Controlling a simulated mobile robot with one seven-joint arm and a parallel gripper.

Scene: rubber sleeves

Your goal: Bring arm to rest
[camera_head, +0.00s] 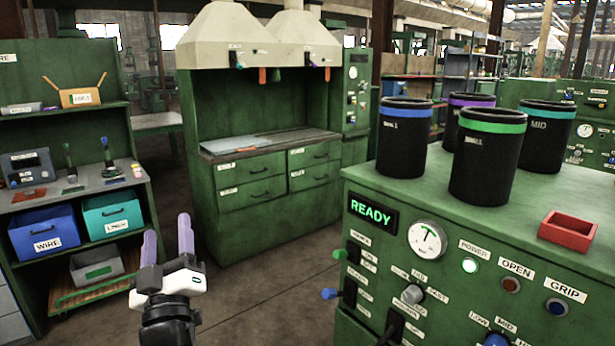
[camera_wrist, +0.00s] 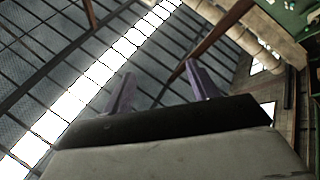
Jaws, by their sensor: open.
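My gripper (camera_head: 168,244) is in the lower left of the head view, pointing up, with two purple fingers spread apart and nothing between them. It is in free air over the floor, left of the green machine and apart from everything. In the wrist view the two purple fingers (camera_wrist: 158,90) stand apart against the roof beams and skylights, with no object between them.
At right, a green machine (camera_head: 365,264) with a READY display carries several black sleeves with coloured bands and a red tray (camera_head: 567,231). A hooded green cabinet (camera_head: 262,212) stands behind. Left is a shelf with a blue bin (camera_head: 44,231) and a teal bin (camera_head: 112,214).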

